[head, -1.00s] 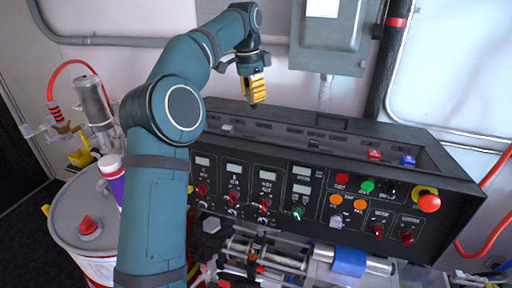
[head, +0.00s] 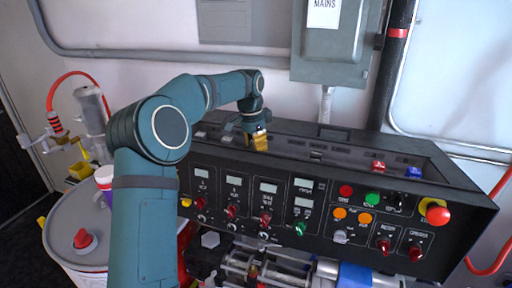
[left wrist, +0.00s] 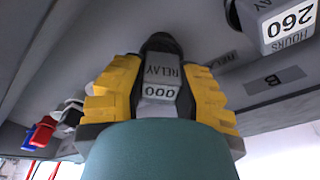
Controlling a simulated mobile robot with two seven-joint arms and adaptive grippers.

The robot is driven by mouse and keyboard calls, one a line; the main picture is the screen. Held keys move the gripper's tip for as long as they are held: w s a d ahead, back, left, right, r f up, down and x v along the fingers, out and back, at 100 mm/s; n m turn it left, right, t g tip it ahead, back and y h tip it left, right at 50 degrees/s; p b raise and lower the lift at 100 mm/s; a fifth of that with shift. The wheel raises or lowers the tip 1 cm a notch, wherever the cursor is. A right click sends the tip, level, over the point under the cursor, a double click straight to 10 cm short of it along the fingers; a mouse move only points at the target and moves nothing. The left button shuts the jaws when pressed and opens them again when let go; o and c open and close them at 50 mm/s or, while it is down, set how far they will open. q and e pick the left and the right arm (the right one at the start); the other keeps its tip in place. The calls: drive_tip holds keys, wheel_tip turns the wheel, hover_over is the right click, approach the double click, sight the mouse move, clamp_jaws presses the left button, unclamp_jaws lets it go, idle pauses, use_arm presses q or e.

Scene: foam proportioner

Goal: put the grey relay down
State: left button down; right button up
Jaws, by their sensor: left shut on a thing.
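My left gripper (head: 258,142), with yellow fingers, is low over the recessed top of the black console (head: 470,203). In the left wrist view the left gripper (left wrist: 160,92) is shut on the grey relay (left wrist: 161,73), a small block marked RELAY and 000. The relay sits between the two yellow pads, close to the grey recessed surface (left wrist: 262,118). I cannot tell whether it touches that surface. In the head view the fingers hide the relay. My right gripper is in neither view.
A grey block marked 260 HOURS (left wrist: 288,22) is near the gripper. A red block (head: 379,166) and a blue block (head: 414,173) stand at the recess's right end. A label B (left wrist: 274,81) marks the surface. A drum (head: 60,225) stands at left.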

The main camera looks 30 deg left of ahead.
sight(252, 142)
use_arm(q)
drive_tip(key=shift+w+f, duration=0.15)
drive_tip(key=shift+f, duration=0.05)
drive_tip(key=shift+f, duration=0.15)
drive_tip(key=c, duration=0.8)
unclamp_jaws()
drive_tip(key=shift+f, duration=0.1)
wheel_tip(252, 142, up, 12)
drive_tip(key=s+p, duration=0.1)
drive_tip(key=p, duration=0.1)
drive_tip(key=shift+s+a+r, duration=0.2)
drive_tip(key=shift+a+r, duration=0.05)
drive_tip(key=shift+a, duration=0.1)
